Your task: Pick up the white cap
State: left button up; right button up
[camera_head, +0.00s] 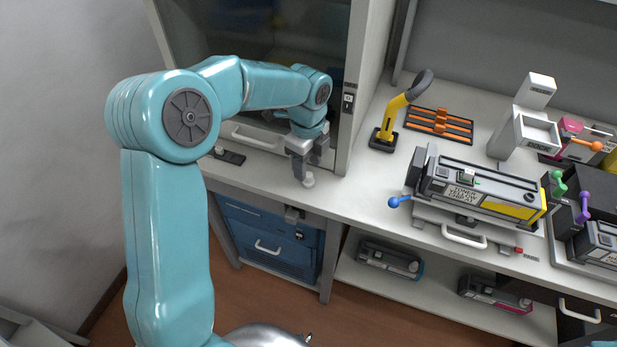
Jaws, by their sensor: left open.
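A small white cap (308,180) sits on the light countertop near its front edge, in front of the glass-fronted cabinet. My left gripper (306,176) reaches down from above with its dark fingers at the cap. The jaws are open. The fingers partly hide the cap, and I cannot tell whether they touch it. My right gripper is out of view.
The cabinet's side wall (363,90) rises just right of my left gripper. A yellow toner cartridge unit (480,190), a yellow-handled tool (393,115) and an orange rack (440,124) stand to the right.

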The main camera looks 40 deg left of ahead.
aim_at(309, 174)
pick_arm(q)
jog(key=f, duration=0.2)
jog(key=w+f, duration=0.1)
jog(key=f, duration=0.1)
jog(key=shift+a+f, duration=0.2)
jog(key=shift+s+f, duration=0.15)
jog(key=shift+f, duration=0.1)
jog(key=c, duration=0.7)
jog(key=shift+c, duration=1)
